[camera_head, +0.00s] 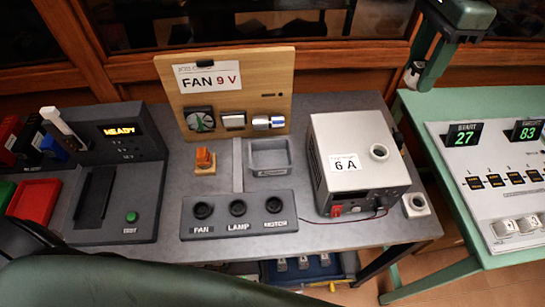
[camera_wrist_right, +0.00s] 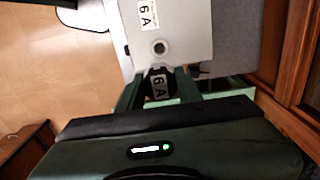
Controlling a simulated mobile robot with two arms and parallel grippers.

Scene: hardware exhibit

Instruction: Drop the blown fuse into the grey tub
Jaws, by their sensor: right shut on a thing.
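My right gripper (camera_head: 414,74) is raised at the upper right of the head view, above and behind the white box. The white box (camera_head: 335,130), labelled "6 A", has a round socket (camera_head: 378,152) on top. A small open grey tub (camera_head: 270,157) sits left of the box and looks empty. My left gripper is not in view.
A wooden "FAN 9 V" board (camera_head: 270,60) stands behind the tub. A panel with black sockets (camera_head: 238,222) lies in front of it. A white block with a round hole (camera_head: 416,204) stands right of the box. A green table (camera_head: 440,240) adjoins at right.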

